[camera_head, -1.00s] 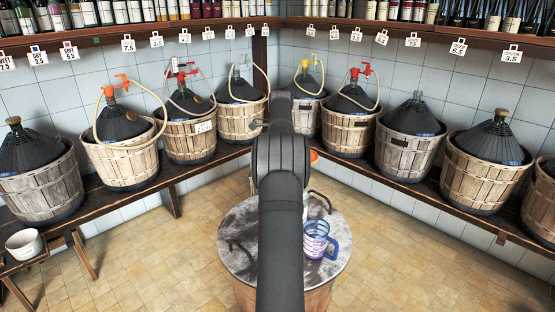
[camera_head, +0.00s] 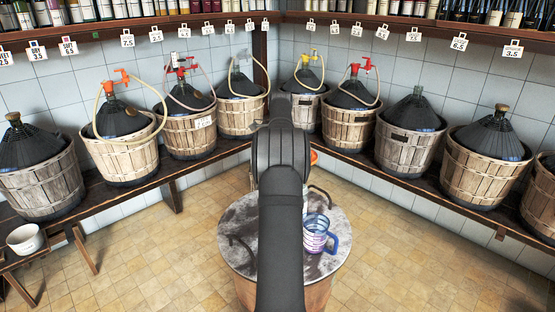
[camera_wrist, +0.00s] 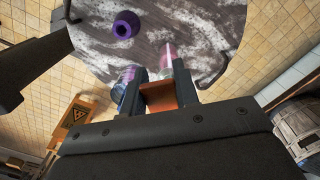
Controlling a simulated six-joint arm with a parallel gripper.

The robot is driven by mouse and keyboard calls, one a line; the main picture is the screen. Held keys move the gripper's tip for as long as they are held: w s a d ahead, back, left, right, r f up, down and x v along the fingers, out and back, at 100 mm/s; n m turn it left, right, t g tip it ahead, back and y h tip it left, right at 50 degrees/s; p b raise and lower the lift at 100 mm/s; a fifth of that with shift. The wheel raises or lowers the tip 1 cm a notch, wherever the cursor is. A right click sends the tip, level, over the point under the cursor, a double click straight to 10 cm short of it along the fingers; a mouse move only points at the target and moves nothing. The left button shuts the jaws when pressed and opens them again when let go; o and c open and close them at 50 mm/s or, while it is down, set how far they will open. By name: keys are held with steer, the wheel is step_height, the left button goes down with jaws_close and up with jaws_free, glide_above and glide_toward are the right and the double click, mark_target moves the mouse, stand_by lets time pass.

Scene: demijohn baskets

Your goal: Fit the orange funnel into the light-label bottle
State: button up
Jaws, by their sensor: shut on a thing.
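The orange funnel (camera_wrist: 160,97) shows in the wrist view as an orange piece between the two fingers of my gripper (camera_wrist: 158,88), which is shut on it. In the head view only an orange edge (camera_head: 313,157) shows beside my arm. A slim pinkish, pale object (camera_wrist: 167,57) stands just beyond the fingertips in the wrist view; it may be a bottle, but I cannot tell its label. The funnel's spout and its relation to any bottle mouth are hidden. My arm covers the middle of the head view.
A clear jug with a blue handle (camera_head: 317,236) stands on the round grey table (camera_head: 240,222). A purple round object (camera_wrist: 125,25) is on the tabletop. Basketed demijohns line the wall benches, one being a demijohn (camera_head: 411,130).

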steer(key=shift+f, duration=0.25)
steer(key=o, duration=1)
steer(key=shift+o, duration=0.2)
steer(key=r, duration=1.2)
steer(key=shift+d, duration=0.25)
steer(key=shift+f, duration=0.1)
step_height(320, 180, down, 11)
steer(key=shift+a+f, duration=0.15)
steer(key=shift+a, duration=0.1)
